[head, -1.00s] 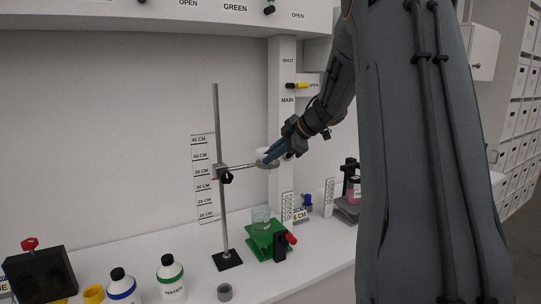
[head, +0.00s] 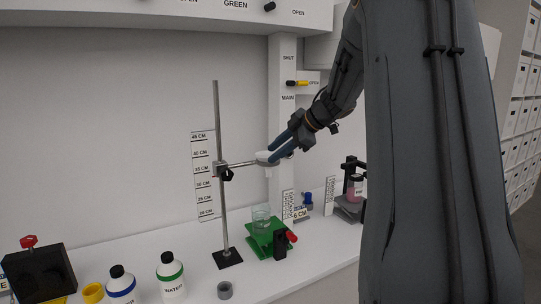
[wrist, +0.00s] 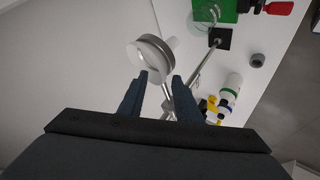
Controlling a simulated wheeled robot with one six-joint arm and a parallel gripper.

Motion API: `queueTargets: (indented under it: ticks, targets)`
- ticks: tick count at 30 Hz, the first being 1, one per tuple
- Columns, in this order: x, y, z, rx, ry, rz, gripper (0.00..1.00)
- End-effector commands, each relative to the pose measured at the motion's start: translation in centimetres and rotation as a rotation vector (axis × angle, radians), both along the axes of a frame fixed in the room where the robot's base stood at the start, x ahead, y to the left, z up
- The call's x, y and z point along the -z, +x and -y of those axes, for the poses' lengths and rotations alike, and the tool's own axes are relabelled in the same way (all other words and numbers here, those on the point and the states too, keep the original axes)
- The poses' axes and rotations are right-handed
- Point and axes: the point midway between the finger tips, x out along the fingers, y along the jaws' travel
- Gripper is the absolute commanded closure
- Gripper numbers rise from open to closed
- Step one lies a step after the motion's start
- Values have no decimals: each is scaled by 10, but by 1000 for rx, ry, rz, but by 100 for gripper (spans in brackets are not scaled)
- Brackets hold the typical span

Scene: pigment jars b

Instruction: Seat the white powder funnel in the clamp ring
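The white powder funnel (head: 263,155) sits in the clamp ring (head: 268,163) on the stand, with a pale stem showing below the ring. In the wrist view the white funnel (wrist: 142,56) shows inside the grey ring (wrist: 163,66), just beyond my fingertips. It looks roughly level, but how fully it rests in the ring is hard to tell. My gripper (head: 274,153) is beside the ring on its right. In the wrist view my gripper (wrist: 160,78) has its fingers apart with nothing between them.
The stand rod (head: 218,150) rises left of the ring, with a height scale (head: 203,175) behind it. Below are a glass beaker (head: 261,217) on a green base (head: 265,238). Bottles (head: 171,278) stand at the front left. The wall panel (head: 282,120) is close behind.

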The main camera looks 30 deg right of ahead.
Motion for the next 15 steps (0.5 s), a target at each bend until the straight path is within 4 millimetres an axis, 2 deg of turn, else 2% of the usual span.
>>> queueTargets:
  ticks: [6,15]
  targets:
    - [-26,-19,16,5,-5,11,70]
    - [-40,-29,23,6,-5,13,70]
